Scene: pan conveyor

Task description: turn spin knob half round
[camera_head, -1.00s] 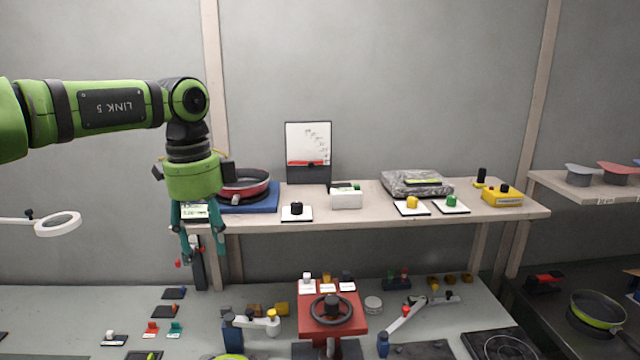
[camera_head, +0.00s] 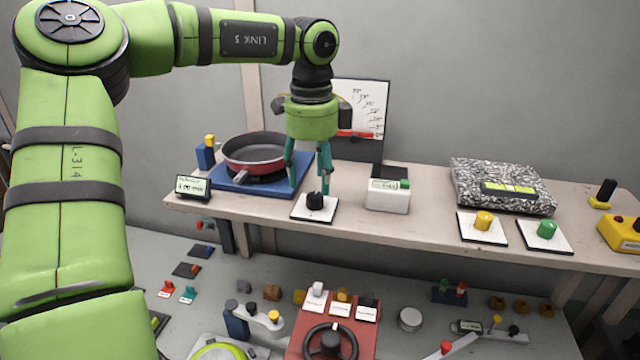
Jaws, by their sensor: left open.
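A black knob (camera_head: 315,201) sits on a white square plate (camera_head: 300,212) at the front edge of the upper shelf. My left gripper (camera_head: 309,186) points down just above and around the top of this knob, its teal fingers spread apart and empty. Whether the fingers touch the knob I cannot tell. A yellow knob (camera_head: 483,220) and a green knob (camera_head: 546,229) sit on white plates farther right on the same shelf. No readable label tells which one is the spin knob. My right gripper is not in view.
A red pan (camera_head: 253,152) on a blue base (camera_head: 223,182) stands left of the gripper. A white box (camera_head: 387,197) stands close to the right. A speckled slab (camera_head: 500,177) lies farther right. Below are a red handwheel unit (camera_head: 370,340) and several small parts on the lower bench.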

